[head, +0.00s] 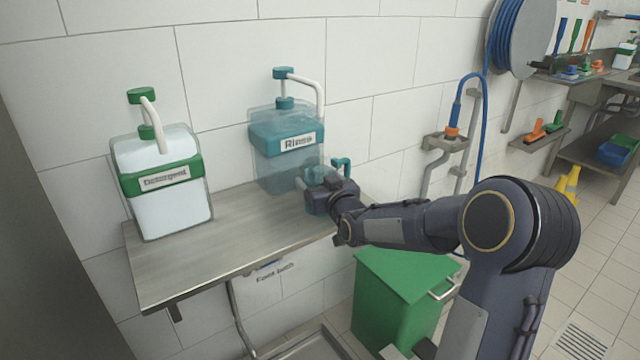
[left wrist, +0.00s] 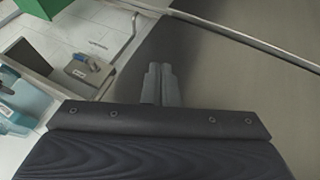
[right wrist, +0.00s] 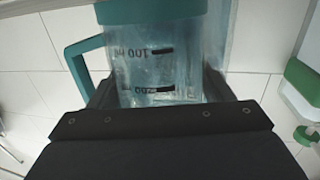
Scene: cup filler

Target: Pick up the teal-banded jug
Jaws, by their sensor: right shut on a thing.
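The teal-banded jug shows clearly in the right wrist view, a clear body with a teal band (right wrist: 150,11), a teal handle at its left and printed ml marks. My right gripper (right wrist: 160,92) is shut on the jug's body, with a finger on each side. In the head view the jug's teal handle (head: 342,164) shows beside my right gripper (head: 320,190), near the right end of the shelf. The gripper hides most of the jug there, and I cannot tell whether its base touches the shelf. My left gripper (left wrist: 161,84) is shut and empty; it is outside the head view.
The teal Rinse dispenser (head: 285,148) stands just left of my right gripper. The green-banded Detergent dispenser (head: 165,205) stands farther left on the steel shelf (head: 200,260). A green bin (head: 395,295) is below my right forearm. The shelf's front middle is clear.

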